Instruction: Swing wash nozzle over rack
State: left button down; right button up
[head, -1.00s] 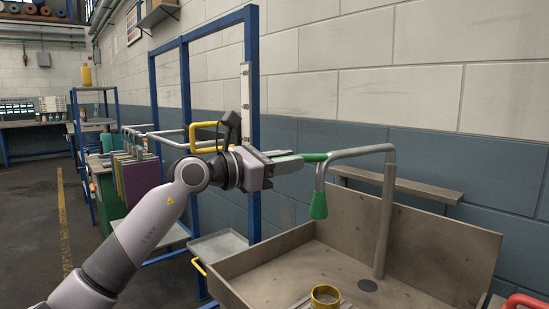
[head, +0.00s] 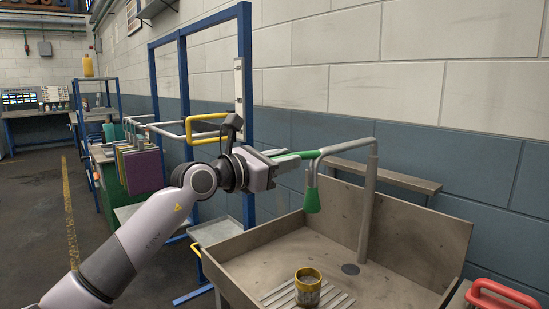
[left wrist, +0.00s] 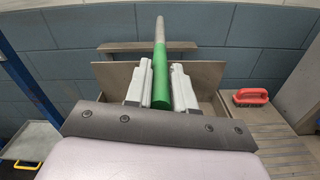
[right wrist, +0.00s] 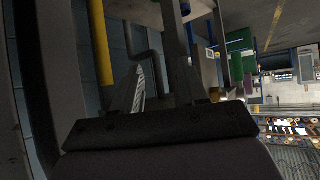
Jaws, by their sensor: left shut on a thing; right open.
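The wash nozzle is a grey bent pipe (head: 345,146) on an upright post, with a green grip and a green nozzle tip (head: 312,200) hanging over the left part of the sink. My left gripper (head: 283,159) is shut on the green grip, which also shows in the left wrist view (left wrist: 160,90) between the fingers. A slatted rack (head: 280,297) lies in the sink, with a yellow-rimmed metal cup (head: 308,290) on it. The nozzle tip is above and behind the cup. My right gripper (right wrist: 160,85) is open and empty in the dark right wrist view.
The brown sink (head: 235,268) has a raised back wall; a shelf (head: 390,178) is behind it. A blue frame (head: 247,100) with a yellow handle (head: 205,117) stands left, near my arm. A red-handled brush (left wrist: 251,97) lies right of the sink.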

pick_arm(q)
jog(key=shift+s+d+f, duration=0.15)
jog(key=shift+d+f, duration=0.15)
pick_arm(e)
jog(key=shift+r, duration=0.15)
pick_arm(q)
jog(key=c, duration=1)
grip_release()
jog(key=shift+s, duration=0.1)
jog(key=shift+o, duration=0.2)
jog(key=shift+s+r, duration=0.1)
jog(key=shift+r, duration=0.1)
jog(key=shift+a, duration=0.15)
jog(key=b+v, duration=0.1)
jog(key=v, duration=0.6)
pick_arm(e)
jog(key=shift+w+a+f, duration=0.1)
jog(key=shift+a+f, duration=0.05)
jog(key=shift+f, duration=0.2)
